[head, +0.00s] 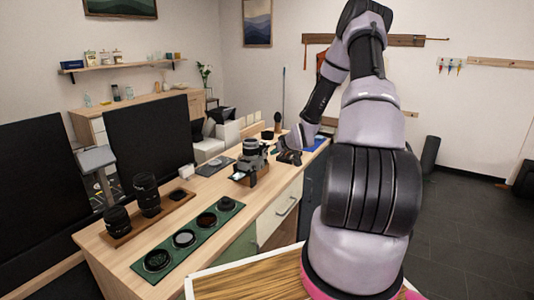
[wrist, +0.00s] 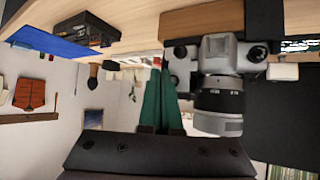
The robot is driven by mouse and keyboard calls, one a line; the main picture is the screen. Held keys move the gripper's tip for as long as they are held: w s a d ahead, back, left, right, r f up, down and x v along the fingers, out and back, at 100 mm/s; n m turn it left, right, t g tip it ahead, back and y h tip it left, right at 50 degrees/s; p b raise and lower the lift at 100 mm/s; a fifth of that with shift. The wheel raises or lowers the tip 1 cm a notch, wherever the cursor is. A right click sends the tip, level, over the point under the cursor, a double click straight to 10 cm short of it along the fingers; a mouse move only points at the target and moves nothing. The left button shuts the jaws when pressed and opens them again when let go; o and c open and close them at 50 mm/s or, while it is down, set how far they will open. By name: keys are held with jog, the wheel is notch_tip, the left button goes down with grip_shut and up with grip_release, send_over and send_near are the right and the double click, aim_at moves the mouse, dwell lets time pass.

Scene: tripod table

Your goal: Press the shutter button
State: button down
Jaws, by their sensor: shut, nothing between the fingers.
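The silver and black camera (head: 252,152) sits on a wooden block (head: 252,180) near the right edge of the long wooden table. In the wrist view the picture is turned over, and the camera (wrist: 216,58) shows with its thick lens (wrist: 218,108) and top dials. I cannot single out the shutter button among the dials. My gripper (head: 283,156) is just right of the camera in the head view. In the wrist view its green fingers (wrist: 164,72) are together and empty, beside the camera's left side. I cannot tell whether they touch it.
A green tray (head: 190,245) with several round filters and a wooden board (head: 125,235) with two black lenses lie on the table's near part. A blue mat with a dark box (wrist: 85,30) is close to my gripper.

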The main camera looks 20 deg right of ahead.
jog(key=shift+w, duration=0.1)
jog(key=shift+w+a, duration=0.25)
jog(key=shift+w+a, duration=0.2)
dwell(0.8)
jog(key=shift+s+d, duration=0.1)
jog(key=shift+d, duration=0.05)
jog(key=shift+s+d, duration=0.3)
jog(key=shift+s, duration=0.15)
jog(key=shift+s+d, duration=0.8)
jog(key=shift+s, duration=0.2)
jog(key=shift+s+d, duration=0.75)
jog(key=shift+s, duration=0.25)
dwell(1.3)
